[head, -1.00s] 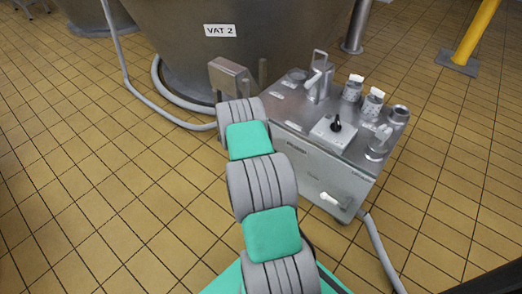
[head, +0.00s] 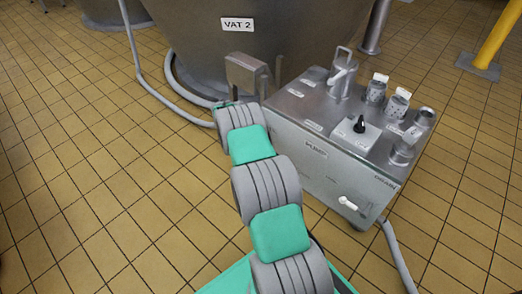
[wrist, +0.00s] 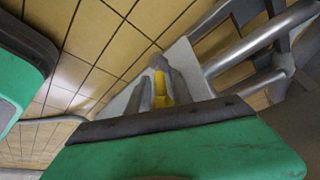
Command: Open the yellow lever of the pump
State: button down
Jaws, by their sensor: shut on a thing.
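The pump (head: 325,168) is a grey metal box on the tiled floor, right of my arm in the head view. The yellow lever (wrist: 159,88) shows in the wrist view as a small yellow piece between the grey fingers of my gripper (wrist: 160,82). The fingers are shut on it, and most of it is covered by them. In the head view my arm hides the lever and the gripper.
The vat marked VAT 2 (head: 270,55) stands behind the pump. A grey hose (head: 160,95) runs down to the floor on the left, and another hose (head: 397,255) leaves the pump at front right. A yellow post (head: 495,35) stands far right. Floor at left is clear.

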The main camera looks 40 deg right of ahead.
jog(key=c, duration=1.4)
grip_release()
jog(key=shift+w, duration=0.2)
jog(key=shift+c, duration=0.2)
jog(key=shift+o, duration=0.3)
jog(key=shift+s, duration=0.1)
jog(key=p+v, duration=0.2)
jog(key=v, duration=0.5)
jog(key=shift+r+p, duration=0.35)
jog(key=shift+r, duration=0.05)
jog(key=shift+a+r, duration=0.1)
jog(key=shift+a, duration=0.05)
